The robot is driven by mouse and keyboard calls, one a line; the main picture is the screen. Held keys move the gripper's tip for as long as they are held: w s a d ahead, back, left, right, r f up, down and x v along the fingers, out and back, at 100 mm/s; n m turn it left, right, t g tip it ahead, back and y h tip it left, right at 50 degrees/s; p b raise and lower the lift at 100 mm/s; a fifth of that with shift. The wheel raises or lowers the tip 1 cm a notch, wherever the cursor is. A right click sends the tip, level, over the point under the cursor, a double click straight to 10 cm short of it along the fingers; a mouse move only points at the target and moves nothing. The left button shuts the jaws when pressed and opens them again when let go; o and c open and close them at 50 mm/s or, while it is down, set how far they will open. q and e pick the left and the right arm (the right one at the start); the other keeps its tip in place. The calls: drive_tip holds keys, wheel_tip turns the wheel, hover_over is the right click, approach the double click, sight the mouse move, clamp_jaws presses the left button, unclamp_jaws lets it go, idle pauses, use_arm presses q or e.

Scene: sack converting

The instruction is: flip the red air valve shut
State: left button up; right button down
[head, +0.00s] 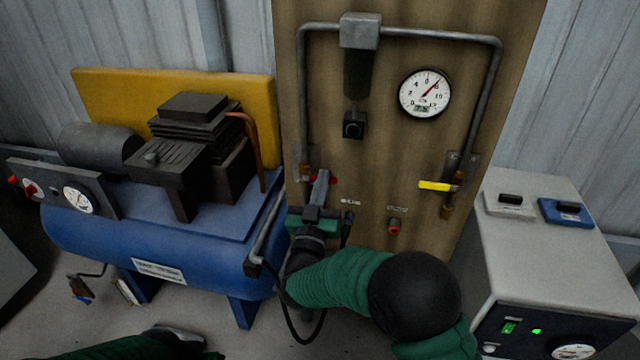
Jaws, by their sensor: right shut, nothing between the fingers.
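The red air valve handle (331,180) is at the lower left of the brown board, on the left pipe. Only small red bits show on both sides of my right gripper. My right gripper (321,176) is shut and empty, in front of the handle and covering most of it. I cannot tell whether it touches the handle. My right arm reaches up from the lower right. Part of my left arm shows at the bottom left edge; its gripper is not in view.
A yellow handle (438,186) is on the right pipe. A round gauge (425,93) is above it. A blue compressor (160,215) stands left, a grey cabinet (560,235) right. A black hose hangs near my right wrist.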

drive_tip(key=shift+f, duration=0.4)
idle(0.3)
